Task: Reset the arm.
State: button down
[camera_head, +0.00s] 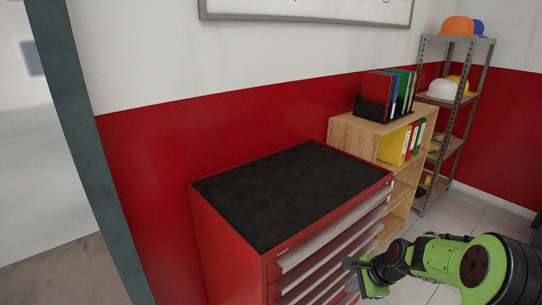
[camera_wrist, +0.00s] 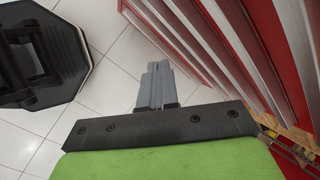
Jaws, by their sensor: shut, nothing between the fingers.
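My green arm reaches in from the lower right in the head view. My gripper (camera_head: 352,275) is beside the front of the red drawer cabinet (camera_head: 228,243), near its drawer edges. In the wrist view my gripper (camera_wrist: 156,72) shows with its grey fingers together and nothing between them. The cabinet's drawer fronts (camera_wrist: 222,50) run along the right of the wrist view, apart from the fingers as far as I can see.
The cabinet has a bare black top (camera_head: 290,190). Behind it stand a wooden shelf (camera_head: 350,131) with binders and a metal rack (camera_head: 459,95) with helmets. A door frame (camera_head: 75,120) is at the left.

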jog(key=s+a+r+n+h+p, duration=0.1)
jog(key=s+a+r+n+h, duration=0.15)
jog(key=s+r+n, duration=0.4)
jog(key=s+a+r+n+h+p, duration=0.15)
jog(key=s+a+r+n, duration=0.25)
jog(key=s+r, duration=0.55)
jog(key=s+r+n+p, duration=0.1)
jog(key=s+r+n, duration=0.2)
jog(key=s, duration=0.3)
jog(key=s+r+n+t+p, duration=0.1)
jog(key=s+r+n, duration=0.3)
jog(key=s, duration=0.2)
jog(key=shift+a+r, duration=0.4)
jog(key=shift+a, duration=0.05)
jog(key=shift+s, duration=0.1)
